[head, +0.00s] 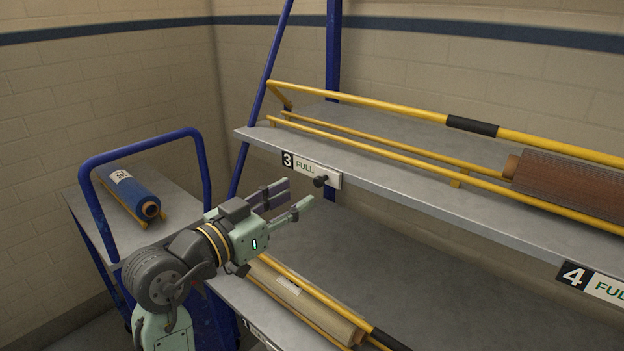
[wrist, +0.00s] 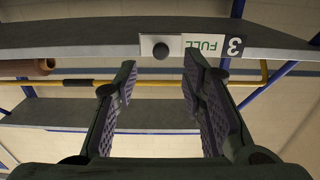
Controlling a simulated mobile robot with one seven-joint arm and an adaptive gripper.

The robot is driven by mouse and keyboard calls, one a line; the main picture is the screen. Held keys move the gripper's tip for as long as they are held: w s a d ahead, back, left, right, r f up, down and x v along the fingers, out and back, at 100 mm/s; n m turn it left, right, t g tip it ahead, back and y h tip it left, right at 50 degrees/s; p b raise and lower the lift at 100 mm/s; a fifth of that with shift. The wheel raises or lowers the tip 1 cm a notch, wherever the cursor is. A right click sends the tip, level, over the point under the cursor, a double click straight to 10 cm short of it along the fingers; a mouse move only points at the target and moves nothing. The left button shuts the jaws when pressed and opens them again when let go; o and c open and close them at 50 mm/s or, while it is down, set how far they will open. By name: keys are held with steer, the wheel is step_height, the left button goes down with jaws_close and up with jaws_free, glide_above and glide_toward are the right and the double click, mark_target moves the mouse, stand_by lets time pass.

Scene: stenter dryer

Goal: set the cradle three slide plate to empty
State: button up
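The cradle three slide plate (head: 335,182) is on the front edge of the upper shelf, beside the black number 3 label (head: 288,160). It shows the green word FULL, with a black knob (head: 320,181) toward its right end. The wrist view shows the plate upside down (wrist: 203,43), with its knob (wrist: 160,50) between and beyond my fingertips. My gripper (head: 298,193) is open and empty in front of the plate; its fingers also show in the wrist view (wrist: 159,66). It looks apart from the knob. Cradle three's yellow rails (head: 340,136) carry no roll in the visible part.
A brown roll (head: 575,184) lies on the rails further right, above a number 4 label (head: 573,275) also reading FULL. A beige roll (head: 310,306) lies on the lower shelf. A blue trolley (head: 88,190) with a blue roll (head: 130,193) stands left. Blue posts (head: 264,80) support the rack.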

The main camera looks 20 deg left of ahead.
mark_target(316, 183)
steer(key=p+x, duration=0.1)
steer(key=x, duration=0.5)
steer(key=shift+w, duration=0.3)
jaws_close()
stand_by(0.5)
